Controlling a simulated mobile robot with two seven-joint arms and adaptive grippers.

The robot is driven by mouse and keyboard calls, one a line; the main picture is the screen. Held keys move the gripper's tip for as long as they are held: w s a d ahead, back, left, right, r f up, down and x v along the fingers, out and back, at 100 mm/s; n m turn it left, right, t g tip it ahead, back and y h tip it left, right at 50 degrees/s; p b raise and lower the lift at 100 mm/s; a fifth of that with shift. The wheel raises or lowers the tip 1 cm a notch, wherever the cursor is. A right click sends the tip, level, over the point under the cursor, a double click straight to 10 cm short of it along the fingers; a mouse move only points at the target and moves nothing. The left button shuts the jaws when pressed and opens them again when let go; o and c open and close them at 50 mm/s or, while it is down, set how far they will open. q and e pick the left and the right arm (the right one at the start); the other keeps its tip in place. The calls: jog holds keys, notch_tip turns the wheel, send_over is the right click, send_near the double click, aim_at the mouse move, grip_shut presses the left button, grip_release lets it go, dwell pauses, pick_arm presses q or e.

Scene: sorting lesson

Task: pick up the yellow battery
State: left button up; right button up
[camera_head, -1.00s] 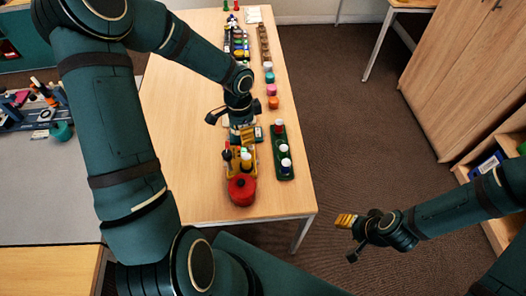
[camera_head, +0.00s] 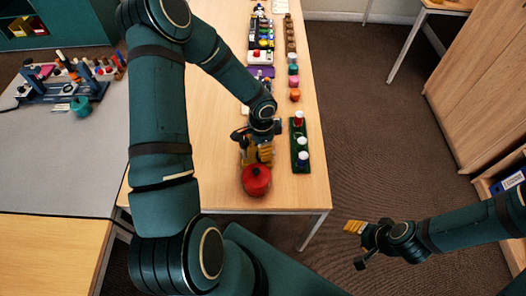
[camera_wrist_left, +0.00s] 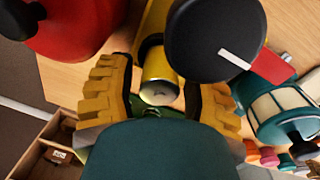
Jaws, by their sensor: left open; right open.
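In the left wrist view a yellow cylinder with a pale metal end (camera_wrist_left: 160,80), which looks like the yellow battery, lies between the two yellow fingers of my left gripper (camera_wrist_left: 160,98). The fingers stand apart on either side of it; I cannot tell whether they touch it. A round black top (camera_wrist_left: 212,38) hides part of the cylinder. In the head view my left gripper (camera_head: 257,151) is low over the table, just behind the red pot (camera_head: 256,182), and hides the battery. My right gripper (camera_head: 359,242) is open and empty off the table's right side.
The red pot is close beside the left gripper. Several coloured pots (camera_head: 294,82) and other items line the table farther back. The table's left part (camera_head: 215,150) is clear.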

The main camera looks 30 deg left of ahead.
pick_arm(q)
jog(key=shift+f, duration=0.45)
grip_shut()
jog(key=shift+r, duration=0.15)
